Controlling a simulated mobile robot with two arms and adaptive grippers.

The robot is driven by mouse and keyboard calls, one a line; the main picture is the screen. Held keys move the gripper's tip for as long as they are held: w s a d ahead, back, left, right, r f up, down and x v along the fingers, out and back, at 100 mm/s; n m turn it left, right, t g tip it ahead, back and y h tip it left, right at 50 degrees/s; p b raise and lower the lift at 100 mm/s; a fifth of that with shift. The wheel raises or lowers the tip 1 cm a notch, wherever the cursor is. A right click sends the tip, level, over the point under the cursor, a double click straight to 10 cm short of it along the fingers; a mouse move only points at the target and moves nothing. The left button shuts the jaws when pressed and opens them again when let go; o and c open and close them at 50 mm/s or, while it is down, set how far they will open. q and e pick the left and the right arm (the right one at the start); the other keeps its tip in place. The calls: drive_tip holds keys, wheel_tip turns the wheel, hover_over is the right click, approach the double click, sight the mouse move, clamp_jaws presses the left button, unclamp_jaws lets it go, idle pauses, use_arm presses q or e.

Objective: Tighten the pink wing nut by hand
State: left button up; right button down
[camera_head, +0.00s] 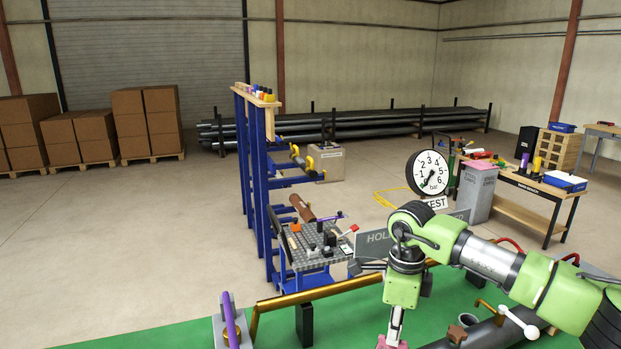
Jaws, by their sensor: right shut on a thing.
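My right arm comes in from the right, and its green wrist points straight down. My right gripper (393,332) is at the bottom edge of the head view, with its fingers down at the pink wing nut (388,345). Only a little pink shows around the fingertips, as the frame edge cuts off the rest. The gripper is shut on the wing nut. The wing nut's stud and seat are hidden. My left gripper is not in view.
A brass-coloured pipe (315,293) runs in front over the green surface (350,318). A grey plate with a purple bar (230,322) stands at its left. A dark pipe (485,335) lies at the lower right. A pressure gauge (428,173) and blue rack stand behind.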

drive_tip(key=shift+f+m, duration=0.1)
drive_tip(key=shift+m, duration=0.5)
drive_tip(key=c, duration=2.4)
unclamp_jaws()
drive_tip(key=shift+r, duration=0.2)
wheel_tip(320, 180, up, 6)
drive_tip(key=p, duration=0.3)
drive_tip(key=shift+f, duration=0.1)
